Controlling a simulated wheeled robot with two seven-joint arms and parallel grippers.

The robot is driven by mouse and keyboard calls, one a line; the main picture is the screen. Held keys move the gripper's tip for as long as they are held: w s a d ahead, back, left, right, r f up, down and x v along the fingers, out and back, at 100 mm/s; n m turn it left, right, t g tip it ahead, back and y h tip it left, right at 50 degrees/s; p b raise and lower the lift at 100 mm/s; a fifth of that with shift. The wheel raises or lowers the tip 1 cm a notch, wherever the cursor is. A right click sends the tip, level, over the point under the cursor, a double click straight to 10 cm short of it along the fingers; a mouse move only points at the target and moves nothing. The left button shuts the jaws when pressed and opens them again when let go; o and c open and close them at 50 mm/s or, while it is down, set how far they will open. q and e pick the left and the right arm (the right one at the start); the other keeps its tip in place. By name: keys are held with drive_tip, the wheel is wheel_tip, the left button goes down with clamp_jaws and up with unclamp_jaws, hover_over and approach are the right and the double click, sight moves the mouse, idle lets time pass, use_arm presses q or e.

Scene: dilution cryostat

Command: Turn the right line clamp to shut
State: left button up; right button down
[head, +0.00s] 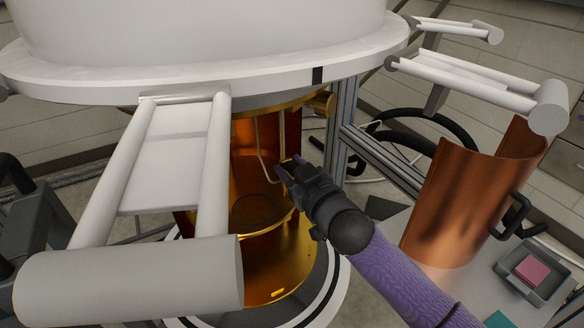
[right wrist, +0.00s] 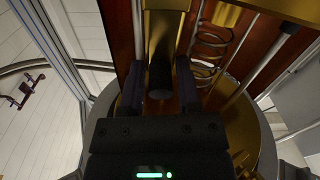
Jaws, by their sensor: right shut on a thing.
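My right gripper (head: 289,171) reaches in from the lower right, in front of the open gold and copper-coloured interior of the cryostat (head: 265,258). In the right wrist view its two dark fingers (right wrist: 187,85) stand on either side of a short dark cylindrical piece (right wrist: 160,82), in front of a brass part. The gripper is shut on this piece, which appears to be the handle of the right line clamp. The clamp's body and how far it is turned cannot be made out. In the head view the gripper hides the piece. My left gripper is not in view.
The white vessel flange (head: 270,76) overhangs the interior. White rail frames (head: 167,165) jut out at left and right. Thin tubes and a coil (right wrist: 210,45) run close to the right gripper. A curved copper shield (head: 465,195) and a grey tray with a pink block (head: 532,270) stand at right.

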sight(288, 161)
idle(0.8)
drive_tip(key=g+p, duration=0.1)
drive_tip(key=p, duration=0.2)
drive_tip(key=w+r+g+h+p, duration=0.1)
drive_tip(key=p, duration=0.3)
drive_tip(key=shift+a+h, duration=0.3)
drive_tip(key=shift+a, duration=0.05)
drive_tip(key=shift+w+a+f+g+p, duration=0.1)
drive_tip(key=shift+w+g+p, duration=0.15)
drive_tip(key=shift+g+p, duration=0.15)
drive_tip(key=shift+w+a+f+g+h, duration=0.1)
drive_tip(key=shift+w+f+g+h, duration=0.1)
drive_tip(key=shift+g+h, duration=0.15)
drive_tip(key=shift+w+a+f+g+h, duration=0.1)
drive_tip(key=shift+f+g+h, duration=0.05)
drive_tip(key=shift+g+h, duration=0.1)
drive_tip(key=shift+w+a+f+g+h+b, duration=0.15)
drive_tip(key=shift+w+f+g+h+b, duration=0.1)
drive_tip(key=shift+g+h+b, duration=0.15)
drive_tip(key=shift+w+a+f+g+h+b, duration=0.15)
drive_tip(key=shift+g+h+b, duration=0.15)
drive_tip(key=shift+g+b, duration=0.25)
